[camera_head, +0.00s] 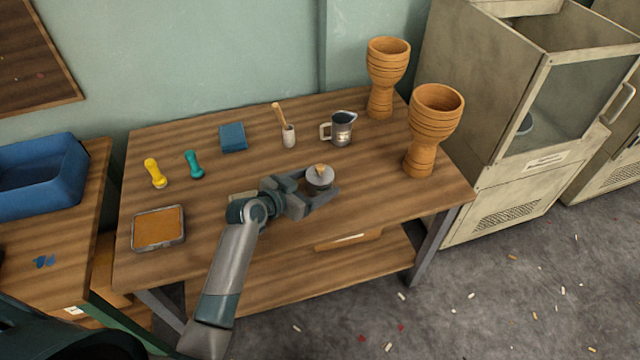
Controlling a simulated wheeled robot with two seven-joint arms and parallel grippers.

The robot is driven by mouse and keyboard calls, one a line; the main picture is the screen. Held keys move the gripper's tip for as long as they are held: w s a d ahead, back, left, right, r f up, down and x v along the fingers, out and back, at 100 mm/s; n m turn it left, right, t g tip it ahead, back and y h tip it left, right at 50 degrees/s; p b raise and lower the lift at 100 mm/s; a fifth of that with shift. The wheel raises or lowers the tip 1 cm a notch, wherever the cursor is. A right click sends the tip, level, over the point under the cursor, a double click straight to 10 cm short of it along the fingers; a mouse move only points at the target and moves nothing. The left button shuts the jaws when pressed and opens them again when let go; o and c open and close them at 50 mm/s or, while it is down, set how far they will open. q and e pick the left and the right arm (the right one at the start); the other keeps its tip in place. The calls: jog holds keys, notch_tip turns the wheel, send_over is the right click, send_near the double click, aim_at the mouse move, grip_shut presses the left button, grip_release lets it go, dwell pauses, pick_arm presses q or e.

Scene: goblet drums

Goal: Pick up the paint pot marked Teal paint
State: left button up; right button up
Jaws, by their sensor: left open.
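A small round pot (320,178) with a grey lid and a tan knob stands near the front right of the wooden table. No marking on it can be read, so I cannot tell whether it is the Teal paint pot. My left gripper (326,191) is open, with its fingers around or beside this pot; I cannot tell whether they touch it. The gripper hides part of the pot's lower side. My right gripper is not in view.
A grey jug (342,128), a cup with a brush (289,136), a blue block (233,137), teal (194,164) and yellow (155,172) tools and a tray (158,229) share the table (240,175). Goblet drums (421,150) stand at right.

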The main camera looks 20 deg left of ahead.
aim_at(316, 172)
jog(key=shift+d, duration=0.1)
pick_arm(q)
jog(key=c, duration=1.3)
jog(key=shift+o, duration=0.2)
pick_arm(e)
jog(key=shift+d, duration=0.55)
pick_arm(q)
jog(key=shift+r, duration=0.15)
jog(key=shift+r, duration=0.6)
notch_tip(316, 172, up, 2)
jog(key=shift+r, duration=0.2)
jog(key=s+d+r, duration=0.4)
jog(key=d+r, duration=0.3)
jog(key=d, duration=0.4)
jog(key=shift+s, duration=0.15)
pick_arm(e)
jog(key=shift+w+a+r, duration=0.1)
